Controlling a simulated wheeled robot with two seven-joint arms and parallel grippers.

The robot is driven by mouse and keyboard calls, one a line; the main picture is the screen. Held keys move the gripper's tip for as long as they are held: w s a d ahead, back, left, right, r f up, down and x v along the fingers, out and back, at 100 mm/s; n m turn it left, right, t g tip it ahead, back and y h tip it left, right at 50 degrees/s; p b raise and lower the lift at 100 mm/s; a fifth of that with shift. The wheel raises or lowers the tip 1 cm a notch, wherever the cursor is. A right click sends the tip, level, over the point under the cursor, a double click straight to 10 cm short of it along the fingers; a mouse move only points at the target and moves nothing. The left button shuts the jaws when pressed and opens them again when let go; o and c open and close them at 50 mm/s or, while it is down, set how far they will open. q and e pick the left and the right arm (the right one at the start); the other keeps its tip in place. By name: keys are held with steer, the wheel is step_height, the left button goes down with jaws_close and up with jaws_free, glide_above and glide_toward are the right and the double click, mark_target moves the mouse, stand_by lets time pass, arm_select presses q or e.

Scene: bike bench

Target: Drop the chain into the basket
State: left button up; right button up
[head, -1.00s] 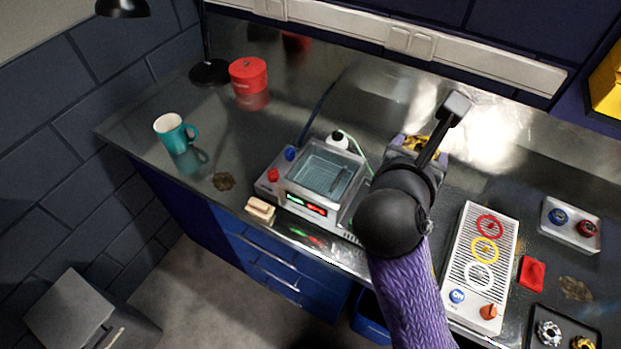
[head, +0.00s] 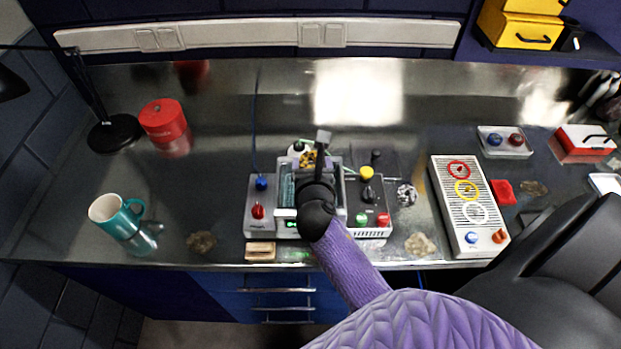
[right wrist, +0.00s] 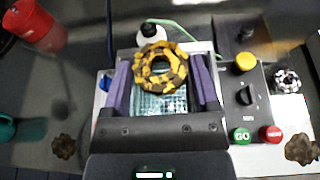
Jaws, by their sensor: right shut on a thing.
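The chain is a yellow and black coiled ring (right wrist: 160,68), seen in the right wrist view between the purple fingers of my right gripper (right wrist: 161,82). The gripper is shut on it. In the head view, a yellow bit of the chain (head: 308,158) shows beyond my wrist, by the right gripper (head: 318,165). Below the chain in the right wrist view is the basket (right wrist: 150,106), a mesh in the cleaner's tank. The chain is above the basket's far part. In the head view my wrist hides most of the basket (head: 287,190). My left gripper is not in view.
The cleaner's panel (head: 372,205) has several knobs and buttons. A silver chain ring (head: 406,194) lies to its right. A white bottle (right wrist: 150,32) stands behind the tank. A teal mug (head: 118,216) and a red tin (head: 162,120) stand left. A slatted tray (head: 465,205) lies right.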

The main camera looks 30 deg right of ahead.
steer(key=shift+f+b, duration=0.4)
steer(key=shift+f, duration=0.25)
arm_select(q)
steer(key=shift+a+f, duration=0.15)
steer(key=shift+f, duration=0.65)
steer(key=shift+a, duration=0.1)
arm_select(e)
steer(key=shift+r, duration=0.1)
steer(key=o, duration=1.2)
steer(key=shift+c, duration=0.2)
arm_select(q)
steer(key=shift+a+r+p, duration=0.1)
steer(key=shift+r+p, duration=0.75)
arm_select(e)
steer(key=v, duration=1)
